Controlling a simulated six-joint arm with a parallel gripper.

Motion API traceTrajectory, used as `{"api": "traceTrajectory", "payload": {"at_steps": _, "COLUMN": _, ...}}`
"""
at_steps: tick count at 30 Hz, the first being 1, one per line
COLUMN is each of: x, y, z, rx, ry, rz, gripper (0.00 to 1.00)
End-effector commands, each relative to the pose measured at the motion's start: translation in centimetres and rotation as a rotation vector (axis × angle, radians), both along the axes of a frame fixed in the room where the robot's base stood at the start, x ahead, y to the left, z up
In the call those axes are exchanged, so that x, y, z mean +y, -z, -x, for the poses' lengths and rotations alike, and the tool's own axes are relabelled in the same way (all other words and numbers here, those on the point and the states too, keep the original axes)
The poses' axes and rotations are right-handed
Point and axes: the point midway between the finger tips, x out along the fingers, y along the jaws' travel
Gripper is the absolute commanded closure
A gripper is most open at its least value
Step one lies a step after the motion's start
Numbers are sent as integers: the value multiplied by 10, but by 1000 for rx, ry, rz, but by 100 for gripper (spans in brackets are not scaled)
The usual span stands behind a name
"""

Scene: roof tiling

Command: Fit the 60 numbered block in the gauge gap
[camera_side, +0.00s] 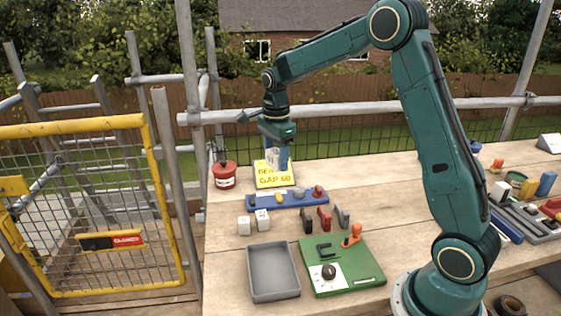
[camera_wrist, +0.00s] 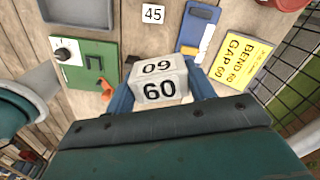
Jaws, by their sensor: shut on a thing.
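My gripper (camera_side: 277,158) is shut on the white block numbered 60 (camera_wrist: 160,85), holding it raised above the bench near the yellow card. The wrist view shows 60 on two of its faces, between blue fingers. A green board (camera_side: 342,266) at the front carries a black C-shaped bracket (camera_side: 325,252), a dark knob (camera_side: 328,271) and an orange part (camera_side: 352,235). I cannot tell for certain which opening is the gauge gap.
A blue rail (camera_side: 260,201) with small coloured pieces lies before the card. Two white blocks (camera_side: 244,226) (camera_side: 262,216) stand left of several dark and red clips (camera_side: 324,218). A grey tray (camera_side: 272,272) and a red pot (camera_side: 224,175) are nearby.

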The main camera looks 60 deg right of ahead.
Motion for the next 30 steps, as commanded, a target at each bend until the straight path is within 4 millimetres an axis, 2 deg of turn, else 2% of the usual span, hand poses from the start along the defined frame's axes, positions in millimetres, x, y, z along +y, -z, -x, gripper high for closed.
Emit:
{"api": "traceTrajectory", "payload": {"at_steps": 12, "x": -16, "y": 27, "z": -31, "rx": 1, "ry": -436, "rz": 0, "gripper": 69}}
{"api": "traceTrajectory", "payload": {"at_steps": 30, "x": -37, "y": 69, "z": -66, "rx": 0, "ry": -1039, "rz": 1, "gripper": 69}}
